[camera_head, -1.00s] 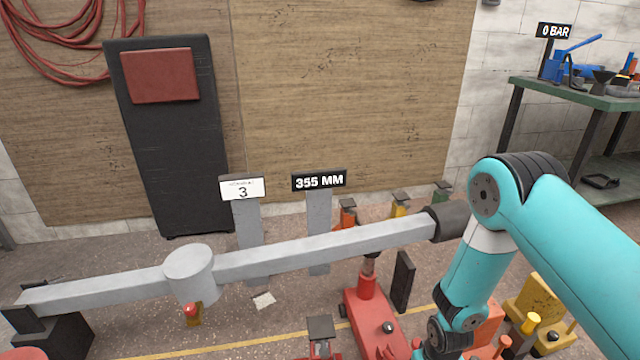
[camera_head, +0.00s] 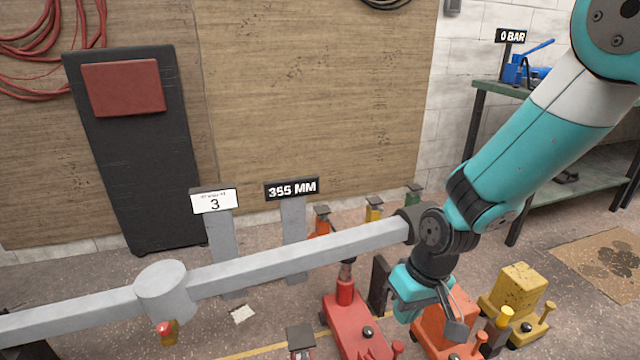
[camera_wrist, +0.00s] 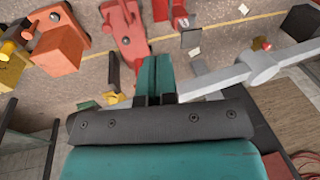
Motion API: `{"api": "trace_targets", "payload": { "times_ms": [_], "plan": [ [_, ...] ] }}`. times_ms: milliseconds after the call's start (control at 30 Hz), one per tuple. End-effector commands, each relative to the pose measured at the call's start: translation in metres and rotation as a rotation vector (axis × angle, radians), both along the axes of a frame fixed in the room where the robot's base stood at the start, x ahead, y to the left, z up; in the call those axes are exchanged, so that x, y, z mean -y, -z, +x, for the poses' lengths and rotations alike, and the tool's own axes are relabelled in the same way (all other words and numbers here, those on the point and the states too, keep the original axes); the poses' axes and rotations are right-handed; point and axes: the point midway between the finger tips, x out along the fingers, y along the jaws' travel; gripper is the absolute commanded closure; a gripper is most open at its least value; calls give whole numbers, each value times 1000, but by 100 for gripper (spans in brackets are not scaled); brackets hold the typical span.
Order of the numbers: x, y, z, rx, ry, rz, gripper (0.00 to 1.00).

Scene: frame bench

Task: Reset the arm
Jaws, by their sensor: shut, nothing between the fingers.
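My gripper (camera_head: 455,326) hangs at the end of my teal arm at the lower right of the head view, in front of the red and orange jacks. In the wrist view its teal fingers (camera_wrist: 156,76) lie together, shut and empty, pointing at the floor area. The long grey beam (camera_head: 300,252) passes behind my arm in the head view, its dark end cap (camera_head: 412,224) close beside my wrist in the picture. I cannot tell whether they touch.
A red jack (camera_head: 352,325), an orange jack (camera_head: 445,318) and a yellow jack (camera_head: 517,290) stand on the floor below. Signs reading 3 (camera_head: 214,201) and 355 MM (camera_head: 291,188) stand behind the beam. A green bench (camera_head: 490,88) is at the back right.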

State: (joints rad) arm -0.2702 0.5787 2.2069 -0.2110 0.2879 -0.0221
Motion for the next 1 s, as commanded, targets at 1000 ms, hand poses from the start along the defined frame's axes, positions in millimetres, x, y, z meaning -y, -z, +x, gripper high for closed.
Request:
{"api": "trace_targets", "payload": {
  "times_ms": [1000],
  "plan": [
    [4,-286,-178,68,-250,152,100]
  ]
}}
